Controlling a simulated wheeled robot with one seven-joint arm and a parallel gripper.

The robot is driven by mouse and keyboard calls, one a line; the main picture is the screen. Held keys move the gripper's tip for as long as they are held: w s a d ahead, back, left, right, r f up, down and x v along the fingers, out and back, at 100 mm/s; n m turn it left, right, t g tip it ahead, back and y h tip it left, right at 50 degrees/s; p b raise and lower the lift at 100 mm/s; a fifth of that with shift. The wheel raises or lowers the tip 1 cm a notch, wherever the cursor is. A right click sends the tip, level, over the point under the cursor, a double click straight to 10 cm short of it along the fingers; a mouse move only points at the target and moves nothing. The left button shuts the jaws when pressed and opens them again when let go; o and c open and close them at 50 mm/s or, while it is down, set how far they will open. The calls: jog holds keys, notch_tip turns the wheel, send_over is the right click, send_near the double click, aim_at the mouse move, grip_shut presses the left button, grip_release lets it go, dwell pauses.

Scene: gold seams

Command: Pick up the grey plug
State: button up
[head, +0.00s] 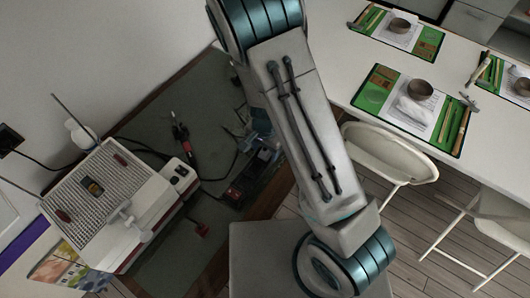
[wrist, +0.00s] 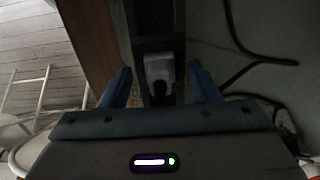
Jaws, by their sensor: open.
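The grey plug (wrist: 160,70) shows pale in the wrist view, seated in a dark power strip (wrist: 158,18). The lower end of the plug is dark. My gripper (wrist: 158,78) is open, with one blue finger to the left of the plug and one to the right. There are gaps on both sides, and neither finger appears to touch it. How far the fingertips are above the plug is hard to tell. In the head view the power strip (head: 240,186) lies on the dark mat, and my arm hides part of that area.
A black cable (wrist: 250,60) curves right of the strip. In the head view, a soldering iron (head: 182,140) and a white-red machine (head: 115,205) stand left. A white table (head: 345,65) with green mats and white chairs (head: 390,155) are right.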

grip_shut()
jog(key=shift+r, duration=0.55)
jog(key=r, duration=0.1)
jog(key=d+r, duration=0.1)
jog(key=r, duration=0.1)
jog(key=shift+r, duration=0.3)
jog(key=d+r+p, duration=0.4)
jog(key=d+r, duration=0.6)
jog(key=r, duration=0.1)
jog(key=shift+s+d+r, duration=0.2)
jog(key=shift+s+d, duration=0.15)
jog(key=shift+s, duration=0.1)
